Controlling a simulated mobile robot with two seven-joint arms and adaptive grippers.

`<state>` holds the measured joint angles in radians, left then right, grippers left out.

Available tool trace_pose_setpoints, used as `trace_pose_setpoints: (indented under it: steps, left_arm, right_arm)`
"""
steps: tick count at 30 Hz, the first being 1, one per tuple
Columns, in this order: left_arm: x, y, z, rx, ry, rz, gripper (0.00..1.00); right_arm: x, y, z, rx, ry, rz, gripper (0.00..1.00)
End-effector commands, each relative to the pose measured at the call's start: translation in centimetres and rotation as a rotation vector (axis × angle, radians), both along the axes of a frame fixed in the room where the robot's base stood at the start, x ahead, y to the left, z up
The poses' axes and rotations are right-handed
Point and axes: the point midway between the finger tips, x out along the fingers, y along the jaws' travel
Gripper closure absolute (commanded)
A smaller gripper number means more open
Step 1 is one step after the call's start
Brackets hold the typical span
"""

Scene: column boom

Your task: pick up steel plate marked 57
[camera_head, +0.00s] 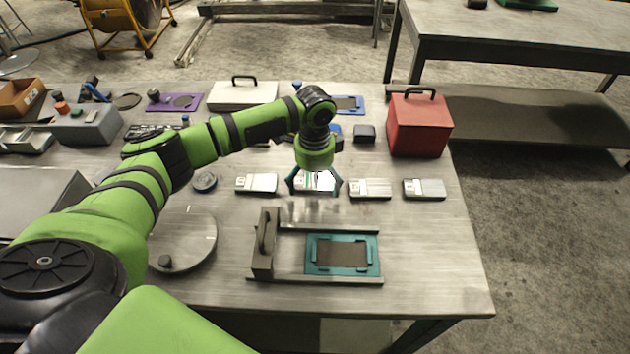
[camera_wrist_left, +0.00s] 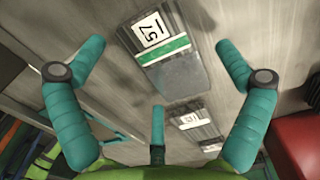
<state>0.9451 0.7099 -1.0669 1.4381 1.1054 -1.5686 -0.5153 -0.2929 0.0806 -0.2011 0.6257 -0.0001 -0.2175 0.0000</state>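The steel plate marked 57 (camera_wrist_left: 170,72) lies flat on the grey metal table in the left wrist view. It has a white label with the number and a green band. In the head view, a plate with a bright label (camera_head: 320,181) lies under my left gripper and is partly hidden by it. My left gripper (camera_head: 315,186) points down over this plate. In the left wrist view its teal fingers (camera_wrist_left: 160,75) are spread wide with nothing between them, and the plate shows beyond them. Whether any finger touches it cannot be told. My right gripper is not in view.
Similar labelled plates lie in the row: one to the left (camera_head: 256,183), two to the right (camera_head: 370,189) (camera_head: 424,189). A red box (camera_head: 420,125) stands behind right. A teal-framed fixture (camera_head: 312,254) with a handled block sits in front. A round disc (camera_head: 185,240) lies left.

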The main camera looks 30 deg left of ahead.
Motion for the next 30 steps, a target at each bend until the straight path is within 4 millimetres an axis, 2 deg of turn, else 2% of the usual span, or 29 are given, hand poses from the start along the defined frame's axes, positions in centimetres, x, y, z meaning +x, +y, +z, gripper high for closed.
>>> trace_pose_setpoints:
  steps: [1,2,3,6,19,23,27,30]
  left_arm:
    - [0.0,0.0,0.0,0.000,0.000,0.000,0.20]
    - [0.0,0.0,0.0,0.000,0.000,0.000,0.32]
    - [0.0,0.0,0.0,0.000,0.000,0.000,0.48]
    - [0.0,0.0,0.0,0.000,0.001,0.000,0.82]
    - [0.1,0.0,0.7,-0.002,-0.003,0.001,0.82]
    - [0.1,0.0,1.9,-0.003,-0.005,0.001,0.82]
    - [0.2,0.0,4.1,-0.003,-0.008,0.001,0.82]
    - [-0.1,1.9,5.1,0.000,-0.005,0.007,0.82]
  right_arm:
    - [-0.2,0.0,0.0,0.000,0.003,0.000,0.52]
    - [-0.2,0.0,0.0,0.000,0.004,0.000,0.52]
    - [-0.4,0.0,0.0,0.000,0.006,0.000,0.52]
    - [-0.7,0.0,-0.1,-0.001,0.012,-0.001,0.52]
    - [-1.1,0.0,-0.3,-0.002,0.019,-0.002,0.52]
    - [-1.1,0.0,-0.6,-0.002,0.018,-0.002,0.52]
    - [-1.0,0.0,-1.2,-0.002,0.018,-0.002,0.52]
    - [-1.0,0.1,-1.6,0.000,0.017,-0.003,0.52]
